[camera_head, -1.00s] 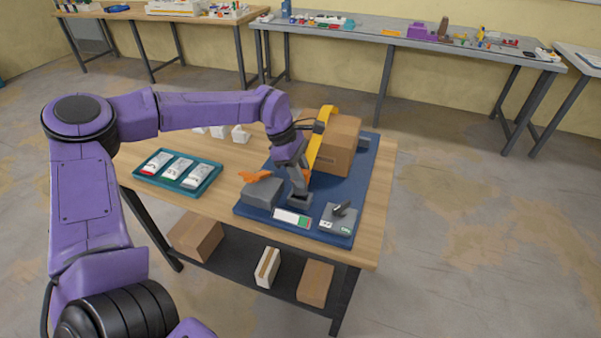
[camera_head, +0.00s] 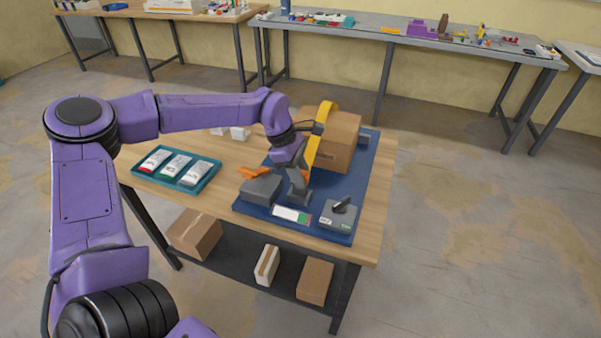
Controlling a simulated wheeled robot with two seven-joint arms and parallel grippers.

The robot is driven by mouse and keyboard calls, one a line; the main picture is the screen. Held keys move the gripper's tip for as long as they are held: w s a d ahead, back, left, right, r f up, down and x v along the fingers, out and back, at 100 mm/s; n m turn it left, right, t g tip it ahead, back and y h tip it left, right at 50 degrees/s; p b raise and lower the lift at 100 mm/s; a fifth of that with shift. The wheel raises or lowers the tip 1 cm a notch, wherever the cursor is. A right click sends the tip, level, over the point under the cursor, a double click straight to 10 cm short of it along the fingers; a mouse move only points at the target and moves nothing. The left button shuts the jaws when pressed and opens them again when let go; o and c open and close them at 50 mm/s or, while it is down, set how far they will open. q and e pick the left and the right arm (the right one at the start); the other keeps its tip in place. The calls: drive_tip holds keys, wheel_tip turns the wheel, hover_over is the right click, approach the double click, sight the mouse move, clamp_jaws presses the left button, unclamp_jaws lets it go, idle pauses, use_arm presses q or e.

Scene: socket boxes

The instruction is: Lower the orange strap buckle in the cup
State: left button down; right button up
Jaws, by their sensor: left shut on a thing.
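An orange piece (camera_head: 250,173), seemingly the strap buckle, shows beside the top of a grey block (camera_head: 262,191) on the blue board. My left gripper (camera_head: 299,195) points down just right of that block, low over the board. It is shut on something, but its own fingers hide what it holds. The orange piece is left of the gripper and apart from it. A yellow strap (camera_head: 328,111) runs over a cardboard box (camera_head: 341,145) behind the gripper. I cannot make out a cup for certain. My right gripper is not in view.
The blue board (camera_head: 360,200) lies on a wooden table (camera_head: 385,175). A grey box with a dark lever (camera_head: 340,214) and a white-and-green label (camera_head: 291,214) are near its front. A teal tray (camera_head: 211,178) with packets is at left. Small white blocks (camera_head: 239,132) stand behind.

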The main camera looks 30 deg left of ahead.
use_arm(q)
drive_tip(key=shift+f, duration=0.2)
drive_tip(key=shift+f+b, duration=0.65)
drive_tip(key=shift+f, duration=0.3)
idle(0.5)
drive_tip(key=c, duration=0.8)
unclamp_jaws()
drive_tip(key=w+v, duration=0.1)
drive_tip(key=v, duration=0.9)
drive_tip(key=shift+s+r+b, duration=0.3)
drive_tip(key=shift+s+b, duration=0.1)
drive_tip(key=shift+s, duration=0.1)
drive_tip(key=shift+a, duration=0.1)
